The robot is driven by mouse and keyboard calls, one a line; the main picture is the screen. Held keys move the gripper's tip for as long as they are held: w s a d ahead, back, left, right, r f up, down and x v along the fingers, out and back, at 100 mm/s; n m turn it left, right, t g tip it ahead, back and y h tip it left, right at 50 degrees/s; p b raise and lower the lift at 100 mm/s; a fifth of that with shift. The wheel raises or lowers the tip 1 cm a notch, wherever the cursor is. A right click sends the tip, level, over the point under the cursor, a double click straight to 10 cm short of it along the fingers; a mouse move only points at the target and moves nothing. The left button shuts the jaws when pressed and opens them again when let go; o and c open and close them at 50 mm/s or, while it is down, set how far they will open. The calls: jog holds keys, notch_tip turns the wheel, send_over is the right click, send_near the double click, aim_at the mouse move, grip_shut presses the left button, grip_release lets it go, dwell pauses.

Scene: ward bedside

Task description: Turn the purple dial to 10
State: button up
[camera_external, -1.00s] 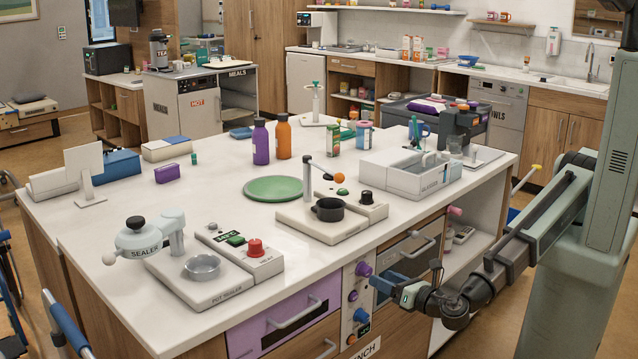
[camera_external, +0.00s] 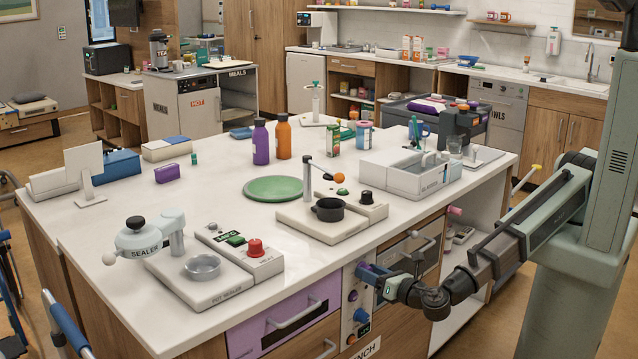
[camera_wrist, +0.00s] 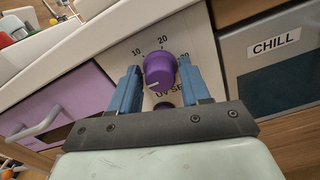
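The purple dial (camera_wrist: 160,70) is on a pale panel on the counter front, with 10 and 20 printed above it and another number at right partly hidden by a finger. A short white mark shows on the dial's lower left face. My gripper (camera_wrist: 159,66) is open, with one blue finger on each side of the dial and a narrow gap seeming to show at each side. In the external view my gripper (camera_external: 373,274) is at the panel and largely covers the dial.
A smaller dark purple knob (camera_wrist: 163,106) sits just below the dial. A blue knob (camera_external: 361,315) is lower on the panel. A purple drawer (camera_external: 285,318) is left of the panel, and a grey CHILL drawer (camera_wrist: 275,75) is right of it.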

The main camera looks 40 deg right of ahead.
jog(key=c, duration=0.7)
jog(key=shift+c, duration=0.2)
jog(key=shift+m, duration=0.3)
jog(key=m, duration=1.1)
dwell(0.4)
jog(key=o, duration=1)
jog(key=shift+o, duration=0.2)
jog(key=shift+s, duration=0.1)
